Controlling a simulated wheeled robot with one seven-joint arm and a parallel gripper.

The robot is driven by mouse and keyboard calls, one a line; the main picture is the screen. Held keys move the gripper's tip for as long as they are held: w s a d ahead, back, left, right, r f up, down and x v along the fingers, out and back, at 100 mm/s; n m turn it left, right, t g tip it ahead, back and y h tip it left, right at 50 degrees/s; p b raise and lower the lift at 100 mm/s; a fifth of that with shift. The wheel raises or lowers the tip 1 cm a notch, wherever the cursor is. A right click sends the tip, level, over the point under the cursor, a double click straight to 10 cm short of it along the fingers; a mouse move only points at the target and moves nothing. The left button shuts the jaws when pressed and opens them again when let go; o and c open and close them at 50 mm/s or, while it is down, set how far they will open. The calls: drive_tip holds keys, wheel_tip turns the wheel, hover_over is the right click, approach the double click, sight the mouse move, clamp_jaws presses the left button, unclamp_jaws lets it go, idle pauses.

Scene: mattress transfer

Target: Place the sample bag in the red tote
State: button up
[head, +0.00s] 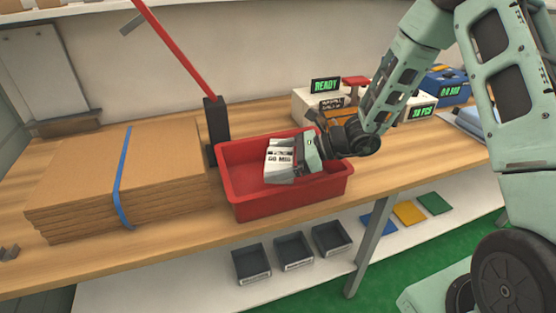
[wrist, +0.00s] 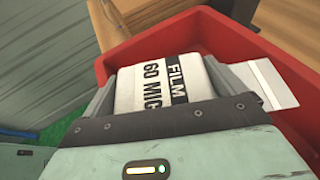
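The sample bag (head: 280,162) is a small white packet with grey parts and black print. In the wrist view the bag (wrist: 165,85) reads "FILM 60 MIC". The red tote (head: 290,200) stands on the wooden bench, and its red wall also shows in the wrist view (wrist: 225,32). My gripper (head: 300,155) reaches over the tote from the right. Its grey fingers lie along both sides of the bag and hold it within the tote's outline. Whether the bag touches the tote floor is hidden. A pale flap (wrist: 272,85) shows right of the fingers.
A stack of cardboard sheets (head: 85,185) with a blue strap lies left of the tote. A black post (head: 215,120) with a red lever stands behind the tote's left corner. Devices with green displays (head: 325,85) stand behind. Dark bins (head: 293,250) sit on the shelf below.

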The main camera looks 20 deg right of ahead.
drive_tip(key=shift+r, duration=0.1)
drive_tip(key=shift+r+p, duration=0.25)
drive_tip(key=shift+p, duration=0.05)
drive_tip(key=r+v, duration=0.1)
drive_tip(key=v, duration=1.1)
drive_tip(key=s+a+r+n+g+h, duration=0.25)
drive_tip(key=s+a+n+g, duration=0.45)
drive_tip(key=s+a+n, duration=0.4)
drive_tip(key=s+a+n+t+h, duration=0.1)
drive_tip(key=s+a+n+h, duration=0.3)
drive_tip(key=s+n+h, duration=0.5)
drive_tip(key=s+r+n, duration=0.1)
drive_tip(key=s+n, duration=0.4)
drive_tip(key=n, duration=0.5)
drive_tip(key=shift+s+t, duration=0.2)
drive_tip(key=shift+t, duration=0.1)
drive_tip(key=shift+a+h, duration=0.2)
drive_tip(key=shift+h, duration=0.05)
